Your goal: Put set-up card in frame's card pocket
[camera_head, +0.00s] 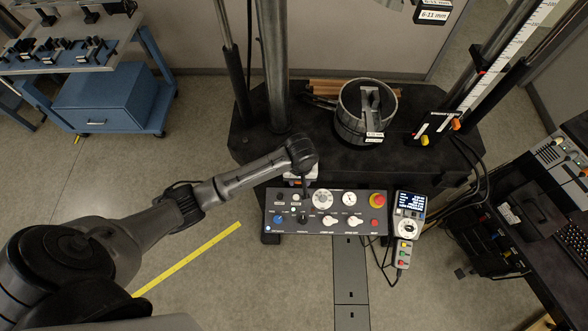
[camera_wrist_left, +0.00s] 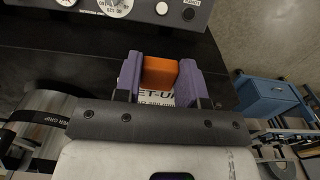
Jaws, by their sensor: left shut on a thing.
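My left gripper (camera_head: 301,186) hangs just behind the grey control box, mostly hidden under its own wrist in the head view. In the left wrist view its two purple fingers (camera_wrist_left: 159,80) are shut on an orange block. That block is joined to the set-up card (camera_wrist_left: 155,99), a white card with dark print, partly hidden by the gripper body. I cannot make out the card pocket for certain in either view. My right gripper is not in view.
The control box (camera_head: 325,211) with knobs and a red button stands in front of the gripper. A handset (camera_head: 407,229) lies to its right. A metal cylinder (camera_head: 345,126) stands on the dark machine base (camera_head: 265,151). Columns rise behind. A blue cart (camera_head: 103,97) stands at upper left.

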